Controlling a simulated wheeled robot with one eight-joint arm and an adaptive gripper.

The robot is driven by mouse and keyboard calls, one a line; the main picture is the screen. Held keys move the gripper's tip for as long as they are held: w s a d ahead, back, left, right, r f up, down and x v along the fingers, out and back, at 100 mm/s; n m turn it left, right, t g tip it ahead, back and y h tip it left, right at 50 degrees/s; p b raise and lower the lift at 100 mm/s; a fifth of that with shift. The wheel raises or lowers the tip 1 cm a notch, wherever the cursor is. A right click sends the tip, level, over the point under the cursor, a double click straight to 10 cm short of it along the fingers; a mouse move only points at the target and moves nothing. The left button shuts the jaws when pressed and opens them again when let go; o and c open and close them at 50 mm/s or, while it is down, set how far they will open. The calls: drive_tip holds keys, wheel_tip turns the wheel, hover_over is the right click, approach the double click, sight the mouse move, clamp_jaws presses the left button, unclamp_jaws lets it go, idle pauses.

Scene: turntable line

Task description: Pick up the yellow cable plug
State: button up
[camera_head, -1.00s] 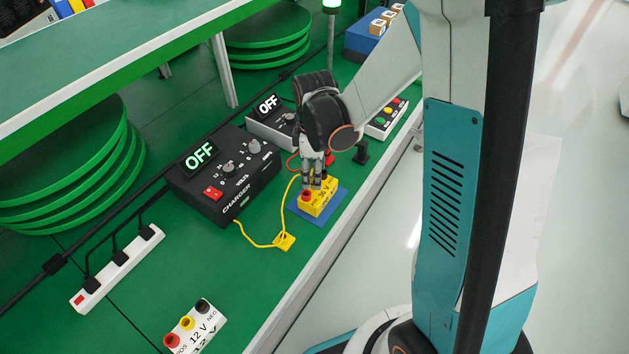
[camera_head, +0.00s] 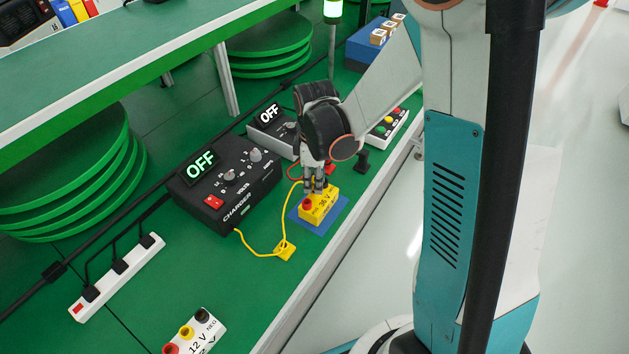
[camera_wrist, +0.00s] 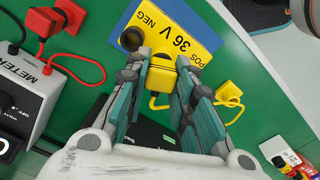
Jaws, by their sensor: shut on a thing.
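A yellow plug (camera_wrist: 162,76) shows between my fingers in the wrist view, with a bit of yellow cable beside it. My gripper (camera_head: 315,188) points down over the yellow 36 V block (camera_head: 319,208) and is shut on this plug. In the head view my fingers hide the plug. I cannot tell whether it sits in a socket or just above. The block has a red socket (camera_head: 308,204) and a black socket (camera_wrist: 131,39). A second yellow plug (camera_head: 285,251) lies on the bench, with cable running to the charger; it also shows in the wrist view (camera_wrist: 229,92).
The block stands on a blue mat (camera_head: 338,211) near the bench's front edge. The black charger (camera_head: 226,185) reading OFF is to the left, and the meter box (camera_head: 272,133) is behind. A red cable and plug (camera_wrist: 51,28) lie close by. A white 12 V block (camera_head: 197,333) stands in front.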

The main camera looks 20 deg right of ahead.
sight(314, 179)
wheel_tip(314, 179, up, 19)
drive_tip(key=p, duration=0.6)
drive_tip(key=shift+r+p, duration=0.2)
drive_tip(key=shift+p, duration=0.15)
drive_tip(key=shift+f, duration=0.1)
